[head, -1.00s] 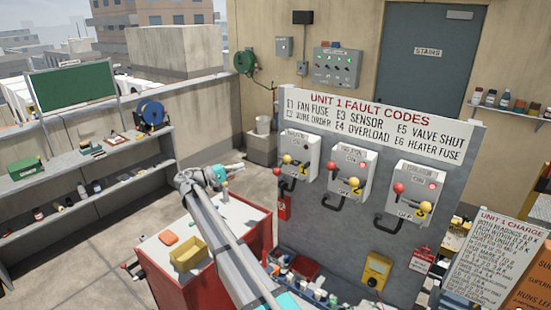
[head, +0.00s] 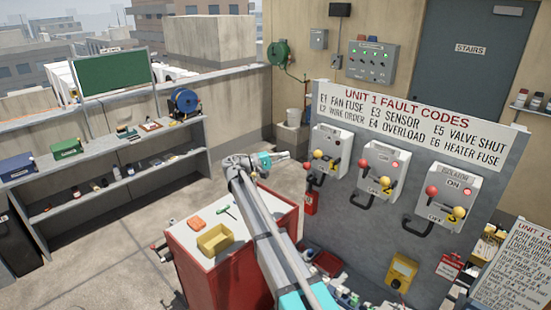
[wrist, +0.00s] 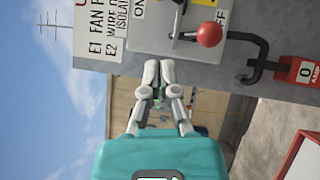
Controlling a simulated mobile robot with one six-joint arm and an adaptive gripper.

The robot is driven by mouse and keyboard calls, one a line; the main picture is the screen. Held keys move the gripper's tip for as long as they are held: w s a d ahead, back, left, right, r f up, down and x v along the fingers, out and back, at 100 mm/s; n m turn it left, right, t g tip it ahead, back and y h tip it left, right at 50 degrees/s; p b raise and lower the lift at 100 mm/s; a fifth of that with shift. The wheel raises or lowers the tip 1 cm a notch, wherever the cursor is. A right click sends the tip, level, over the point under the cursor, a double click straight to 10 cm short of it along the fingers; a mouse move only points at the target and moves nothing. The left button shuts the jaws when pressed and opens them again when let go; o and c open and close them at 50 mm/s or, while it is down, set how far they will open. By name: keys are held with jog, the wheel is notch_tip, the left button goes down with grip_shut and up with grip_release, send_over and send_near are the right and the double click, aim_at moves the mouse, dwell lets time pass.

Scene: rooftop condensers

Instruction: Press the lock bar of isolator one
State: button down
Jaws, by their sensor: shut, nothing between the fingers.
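Isolator one (head: 331,139) is the leftmost grey box on the fault-code panel, with a yellow ball, a red ball and a red lamp. A black bent bar (head: 314,184) hangs at its lower left; I cannot tell whether this is the lock bar. My gripper (head: 286,155) is shut and empty, left of the box and apart from it in the head view. In the wrist view my gripper (wrist: 159,65) points at the grey panel edge. There the red ball (wrist: 209,35) and the black bar (wrist: 262,57) show to its right.
Isolators two (head: 382,168) and three (head: 449,192) stand to the right on the same panel (head: 365,225). A red cart (head: 205,262) with a yellow bin (head: 215,239) stands under my arm. A red tag (head: 310,203) hangs below isolator one. Shelves (head: 125,165) line the left wall.

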jog(key=s+d+r+p, duration=0.1)
jog(key=d, duration=0.6)
jog(key=shift+d+r, duration=0.15)
jog(key=shift+d, duration=0.2)
jog(key=s+d, duration=0.2)
jog(key=d, duration=0.1)
jog(key=shift+s, duration=0.4)
jog(key=shift+w+a, duration=0.1)
jog(key=shift+a, duration=0.05)
